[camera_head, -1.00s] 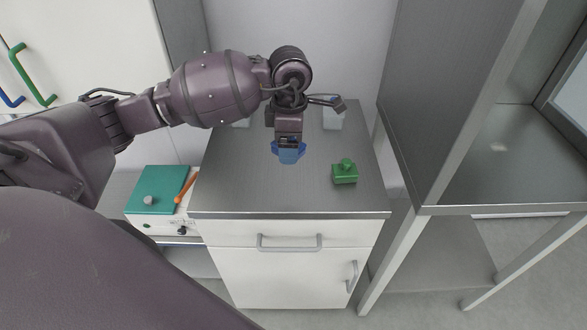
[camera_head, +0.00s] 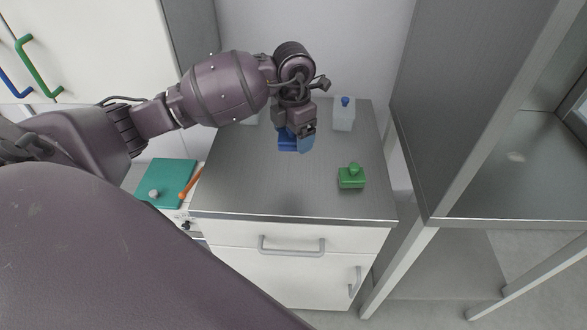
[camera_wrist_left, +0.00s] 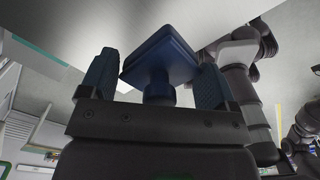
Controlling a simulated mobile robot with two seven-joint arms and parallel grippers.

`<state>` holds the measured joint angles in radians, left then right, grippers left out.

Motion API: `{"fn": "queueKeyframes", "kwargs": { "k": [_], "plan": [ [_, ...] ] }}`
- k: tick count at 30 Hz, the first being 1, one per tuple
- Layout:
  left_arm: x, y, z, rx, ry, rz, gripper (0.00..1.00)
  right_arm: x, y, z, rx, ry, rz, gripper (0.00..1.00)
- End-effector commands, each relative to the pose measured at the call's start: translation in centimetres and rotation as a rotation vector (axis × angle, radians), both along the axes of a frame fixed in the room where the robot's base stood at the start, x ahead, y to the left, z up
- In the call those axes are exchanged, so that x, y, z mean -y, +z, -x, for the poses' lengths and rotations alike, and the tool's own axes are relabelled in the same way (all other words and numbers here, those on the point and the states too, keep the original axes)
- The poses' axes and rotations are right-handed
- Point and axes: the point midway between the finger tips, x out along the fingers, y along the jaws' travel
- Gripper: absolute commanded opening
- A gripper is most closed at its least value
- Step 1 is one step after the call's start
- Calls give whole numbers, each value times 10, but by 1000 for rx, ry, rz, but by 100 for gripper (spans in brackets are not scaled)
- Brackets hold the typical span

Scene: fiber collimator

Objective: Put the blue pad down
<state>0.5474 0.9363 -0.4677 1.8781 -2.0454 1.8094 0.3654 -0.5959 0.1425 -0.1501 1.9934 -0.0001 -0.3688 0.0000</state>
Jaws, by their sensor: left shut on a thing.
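The blue pad (camera_head: 291,143) is at my left gripper (camera_head: 296,129), over the back middle of the grey countertop (camera_head: 260,180). In the left wrist view the pad (camera_wrist_left: 160,57) shows as a square dark blue block on a narrower stem. The stem lies between the two fingers of the left gripper (camera_wrist_left: 157,90), which is shut on it. The pad looks tilted in the head view. I cannot tell whether it touches the countertop. My right gripper is not in view.
A green block with a knob (camera_head: 352,178) stands on the right of the countertop. A clear bottle with a blue cap (camera_head: 344,116) stands at the back. A teal pad (camera_head: 166,184) and an orange tool (camera_head: 189,183) lie at left. The front middle countertop is clear.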

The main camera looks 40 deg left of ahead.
Motion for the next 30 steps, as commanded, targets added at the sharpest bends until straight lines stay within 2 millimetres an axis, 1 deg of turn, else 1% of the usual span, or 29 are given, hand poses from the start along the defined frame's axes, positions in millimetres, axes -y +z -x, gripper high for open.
{"fn": "queueKeyframes", "kwargs": {
  "k": [1, 3, 6, 9, 12, 17, 20, 24, 26, 30],
  "plan": [
    [1, -13, 1, -5, 1, 2, 48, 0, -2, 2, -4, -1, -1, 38],
    [0, -28, 1, -5, 1, 2, 48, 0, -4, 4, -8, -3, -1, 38],
    [1, -48, 1, -4, 1, 3, 48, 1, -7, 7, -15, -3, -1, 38],
    [1, -63, 1, -3, -1, 1, 48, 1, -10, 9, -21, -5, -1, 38],
    [0, -72, 0, -1, 0, 1, 48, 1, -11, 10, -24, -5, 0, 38],
    [0, -79, 0, -1, -1, 1, 48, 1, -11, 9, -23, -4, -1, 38],
    [1, -89, 1, -3, -1, 1, 48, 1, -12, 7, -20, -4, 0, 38],
    [1, -109, 1, -3, 0, 1, 48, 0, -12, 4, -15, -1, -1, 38],
    [1, -116, 1, -3, -1, 1, 48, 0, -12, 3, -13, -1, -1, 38],
    [0, -118, 0, 0, -2, 0, 48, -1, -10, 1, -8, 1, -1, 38]
  ]
}}
